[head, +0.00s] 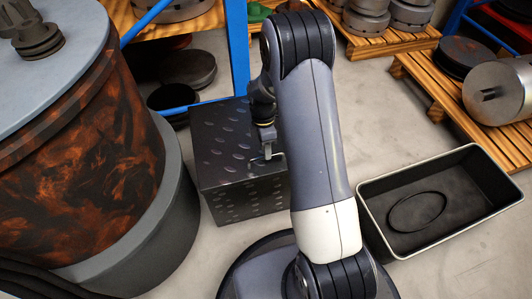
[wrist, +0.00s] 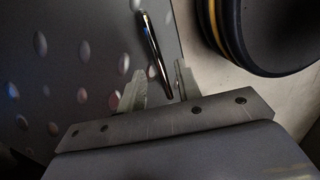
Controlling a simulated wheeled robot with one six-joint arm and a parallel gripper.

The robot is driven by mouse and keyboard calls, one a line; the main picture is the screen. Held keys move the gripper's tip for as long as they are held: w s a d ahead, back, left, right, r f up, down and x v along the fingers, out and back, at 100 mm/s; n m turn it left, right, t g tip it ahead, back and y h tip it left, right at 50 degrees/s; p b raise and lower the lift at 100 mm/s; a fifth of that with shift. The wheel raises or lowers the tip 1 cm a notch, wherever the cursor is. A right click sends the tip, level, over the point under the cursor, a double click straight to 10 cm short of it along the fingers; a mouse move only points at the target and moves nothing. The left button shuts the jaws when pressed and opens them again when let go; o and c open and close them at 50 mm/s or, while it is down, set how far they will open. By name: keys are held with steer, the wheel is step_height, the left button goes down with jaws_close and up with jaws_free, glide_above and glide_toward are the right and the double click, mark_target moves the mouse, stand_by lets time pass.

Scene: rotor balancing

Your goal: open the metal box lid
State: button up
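The metal box (head: 222,198) is dark, with raised oval studs, and stands on the floor left of my arm. Its lid (head: 212,140) lies flat and looks shut. In the wrist view the studded lid (wrist: 70,55) fills the left side. A thin shiny bar, seemingly the lid handle (wrist: 153,45), lies near the lid's edge. My gripper (wrist: 159,70) is open, with one finger on each side of the bar's near end and visible gaps beside it. In the head view my gripper (head: 266,151) is at the box's right edge, and my arm hides part of the box.
A large rust-patterned drum (head: 85,170) stands close to the box on the left. An open black bin (head: 440,200) with a ring inside is on the right. A blue post (head: 237,45) rises behind the box. Pallets with metal parts (head: 385,45) stand at the back.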

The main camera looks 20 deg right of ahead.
steer(key=shift+s+f, duration=0.1)
steer(key=shift+f, duration=0.6)
steer(key=shift+c, duration=0.4)
jaws_close()
